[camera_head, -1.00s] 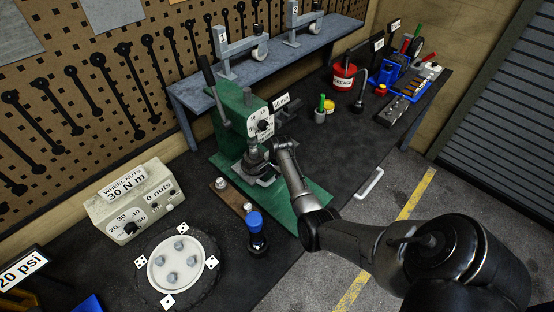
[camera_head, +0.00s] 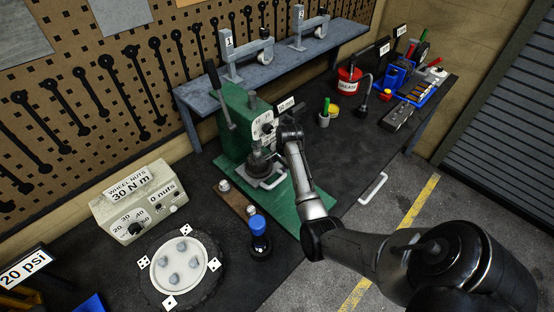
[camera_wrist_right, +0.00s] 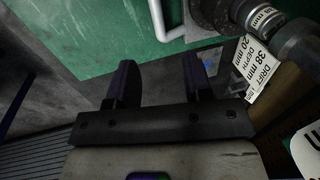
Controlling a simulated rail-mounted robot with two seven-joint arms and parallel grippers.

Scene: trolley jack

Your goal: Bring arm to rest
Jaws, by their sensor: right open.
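My right arm comes in from the lower right of the head view. Its right gripper (camera_head: 288,132) is beside the upper front of the green press (camera_head: 238,125). In the right wrist view the open right gripper (camera_wrist_right: 158,78) shows two dark fingers spread apart with nothing between them. Beyond them are a pale bent handle (camera_wrist_right: 160,22) and the green surface. The handle also shows low at the press front in the head view (camera_head: 273,183), apart from the gripper. The fingertips are hard to make out in the head view. My left gripper is not in view.
A blue-capped bottle (camera_head: 259,236) stands left of my right forearm. A round plate with several nuts (camera_head: 178,266) and a torque box (camera_head: 138,203) are at lower left. A grey shelf (camera_head: 290,62) runs behind the press.

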